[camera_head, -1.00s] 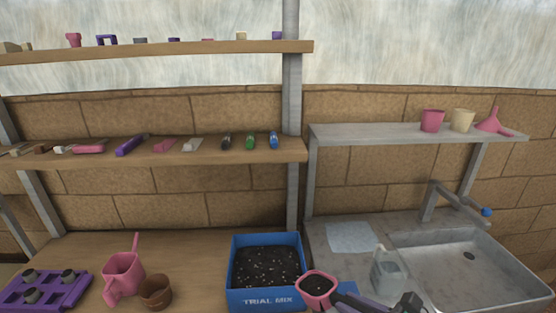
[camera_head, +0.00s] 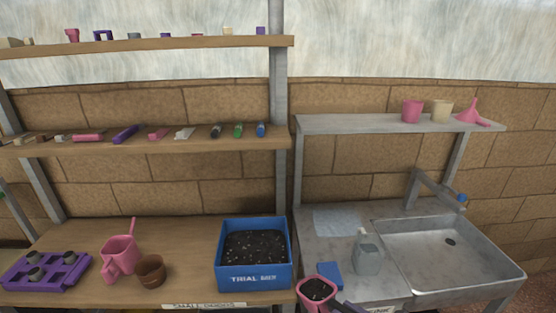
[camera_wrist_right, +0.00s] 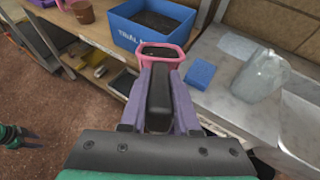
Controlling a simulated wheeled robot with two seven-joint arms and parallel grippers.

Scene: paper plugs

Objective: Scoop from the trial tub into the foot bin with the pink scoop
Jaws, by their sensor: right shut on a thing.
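The blue trial tub (camera_head: 254,278) stands on the wooden bench with dark, speckled mix inside; it also shows in the right wrist view (camera_wrist_right: 137,36). My right gripper (camera_wrist_right: 160,72) is shut on the dark handle (camera_wrist_right: 159,100) of the pink scoop (camera_wrist_right: 162,61). The scoop (camera_head: 302,297) holds dark mix and is near the bench's front edge, to the right of and nearer than the tub. A green and dark gripper (camera_wrist_right: 20,137), seemingly my left, is low at the left of the right wrist view; its jaws are unclear. I cannot make out the foot bin for certain.
A blue sponge (camera_head: 329,275) and a clear bottle (camera_head: 368,256) stand beside the sink (camera_head: 478,270). A brown pot (camera_head: 151,271), a pink watering can (camera_head: 119,254) and a purple tray (camera_head: 48,277) are left of the tub. Open floor (camera_wrist_right: 55,130) lies before the bench.

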